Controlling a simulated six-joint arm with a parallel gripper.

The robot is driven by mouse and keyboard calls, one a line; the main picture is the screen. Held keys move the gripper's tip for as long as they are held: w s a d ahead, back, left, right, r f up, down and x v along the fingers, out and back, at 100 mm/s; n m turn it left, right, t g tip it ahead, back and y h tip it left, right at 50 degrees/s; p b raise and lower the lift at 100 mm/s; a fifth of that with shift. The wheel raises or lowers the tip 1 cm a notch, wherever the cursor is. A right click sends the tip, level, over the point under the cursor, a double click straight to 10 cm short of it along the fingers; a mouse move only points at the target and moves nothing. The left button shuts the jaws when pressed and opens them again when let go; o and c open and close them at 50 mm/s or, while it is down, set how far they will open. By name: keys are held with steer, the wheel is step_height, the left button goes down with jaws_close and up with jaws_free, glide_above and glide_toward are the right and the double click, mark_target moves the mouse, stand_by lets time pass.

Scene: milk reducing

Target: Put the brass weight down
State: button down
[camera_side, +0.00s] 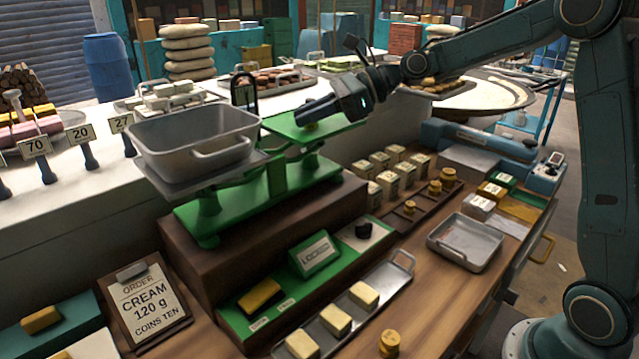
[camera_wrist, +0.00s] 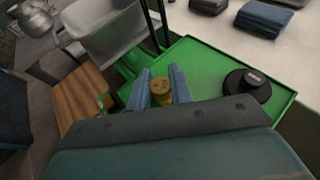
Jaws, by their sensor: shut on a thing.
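My gripper (camera_side: 306,119) is over the green right-hand pan (camera_side: 345,125) of the balance scale (camera_side: 245,205). In the wrist view my gripper (camera_wrist: 159,80) is shut on a brass weight (camera_wrist: 161,92), which sits between the two blue-grey fingers. The green pan (camera_wrist: 200,55) lies directly below the weight. I cannot tell whether the weight's base touches the pan. In the side view the brass weight is mostly hidden by the gripper. A round black weight (camera_wrist: 247,86) stands on the same pan, apart from my gripper.
A grey tub (camera_side: 195,140) sits on the scale's left pan. Brass weights (camera_side: 410,207) stand in a wooden rack beside wrapped blocks (camera_side: 393,185). Another brass weight (camera_side: 389,342) stands near the front. A tray (camera_side: 335,320) holds pale blocks, and an empty metal tray (camera_side: 465,240) lies right.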

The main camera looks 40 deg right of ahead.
steer(key=shift+f, duration=0.1)
steer(key=c, duration=1.3)
jaws_free()
steer(key=shift+o, duration=0.2)
steer(key=shift+d, duration=0.1)
steer(key=v, duration=1.2)
